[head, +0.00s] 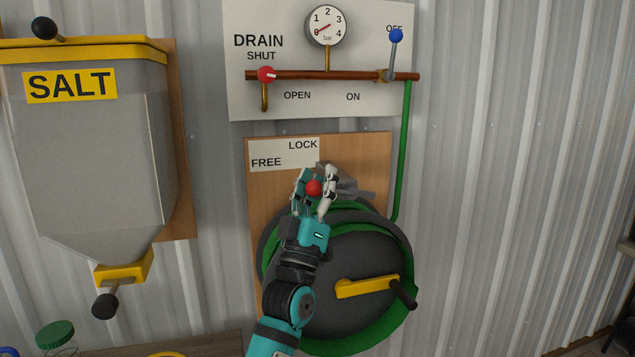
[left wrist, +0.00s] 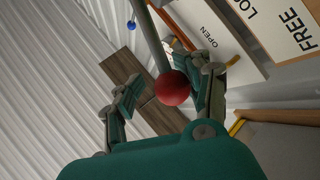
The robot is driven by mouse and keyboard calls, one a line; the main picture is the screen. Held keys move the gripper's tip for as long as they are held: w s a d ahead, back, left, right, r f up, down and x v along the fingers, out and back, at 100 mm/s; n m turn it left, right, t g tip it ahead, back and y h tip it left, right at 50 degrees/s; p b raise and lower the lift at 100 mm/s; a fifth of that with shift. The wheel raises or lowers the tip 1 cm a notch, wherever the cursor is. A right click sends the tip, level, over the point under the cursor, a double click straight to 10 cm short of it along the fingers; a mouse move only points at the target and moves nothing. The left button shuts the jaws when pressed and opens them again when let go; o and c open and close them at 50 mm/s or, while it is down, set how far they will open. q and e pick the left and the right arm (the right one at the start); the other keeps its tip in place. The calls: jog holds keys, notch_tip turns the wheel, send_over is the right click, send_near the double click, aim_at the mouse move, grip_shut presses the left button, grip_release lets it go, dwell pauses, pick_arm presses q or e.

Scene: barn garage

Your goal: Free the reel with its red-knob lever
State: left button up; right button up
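The reel (head: 350,255) is a dark grey disc with green hose around it, on a wooden board. Its red knob (head: 314,187) sits above the reel, below the label (head: 284,154) reading LOCK at upper right and FREE at lower left. My left gripper (head: 314,184) has its fingers on either side of the knob. In the left wrist view the red knob (left wrist: 172,88) is on the end of a grey lever rod (left wrist: 154,42). The fingers are apart there, with the knob nearer the right one and a gap to the left one. My right gripper is out of view.
A yellow crank (head: 365,287) with a black handle is on the reel's front. Above is a drain panel with a copper pipe (head: 335,75), gauge, red knob and blue-knobbed lever (head: 396,37). A salt hopper (head: 95,150) hangs at left. The wall at right is clear.

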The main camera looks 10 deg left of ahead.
pick_arm(q)
jog(key=shift+o, duration=0.7)
jog(key=shift+r, duration=0.1)
jog(key=shift+a, duration=0.1)
jog(key=shift+s+a+f, duration=0.1)
jog(key=shift+f, duration=0.25)
jog(key=v, duration=1.1)
jog(key=shift+s+f, duration=0.15)
jog(key=shift+s, duration=0.05)
